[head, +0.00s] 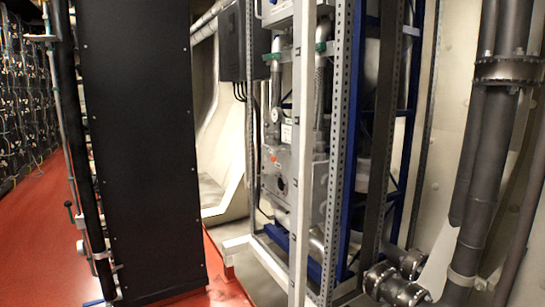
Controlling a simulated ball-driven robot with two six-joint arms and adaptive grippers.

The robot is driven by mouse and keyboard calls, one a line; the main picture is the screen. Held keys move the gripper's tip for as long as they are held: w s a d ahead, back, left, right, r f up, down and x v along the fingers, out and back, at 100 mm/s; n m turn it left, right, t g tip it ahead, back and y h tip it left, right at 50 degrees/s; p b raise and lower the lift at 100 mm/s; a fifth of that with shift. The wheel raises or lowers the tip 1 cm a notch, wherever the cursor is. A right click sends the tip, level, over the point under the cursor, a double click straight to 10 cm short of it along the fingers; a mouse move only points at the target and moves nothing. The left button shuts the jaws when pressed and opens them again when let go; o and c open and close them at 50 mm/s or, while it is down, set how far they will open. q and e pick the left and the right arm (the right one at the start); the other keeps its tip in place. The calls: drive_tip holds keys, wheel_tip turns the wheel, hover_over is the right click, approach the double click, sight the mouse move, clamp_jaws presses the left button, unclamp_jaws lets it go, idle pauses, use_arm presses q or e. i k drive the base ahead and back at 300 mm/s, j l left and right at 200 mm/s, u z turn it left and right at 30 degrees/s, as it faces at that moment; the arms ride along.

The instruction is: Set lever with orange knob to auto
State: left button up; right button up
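A small orange spot (273,158) shows on the front of a grey machine housing (305,175) inside a metal frame, right of the picture's middle. It may be the orange knob, but it is too small to tell. No lever arm and no "auto" marking can be made out. A dark round opening or dial (280,183) sits just below the orange spot. Neither of my grippers is in view.
A tall black cabinet (140,150) stands left of centre on the red floor (40,235). A perforated upright (338,150) and a pale post (301,150) partly cover the machine. Thick grey pipes (480,160) fill the right. Open red floor lies at left.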

sight(274, 158)
drive_tip(key=i+j+u, duration=0.1)
drive_tip(key=i+j, duration=0.85)
drive_tip(key=i, duration=0.15)
drive_tip(key=k+u, duration=0.05)
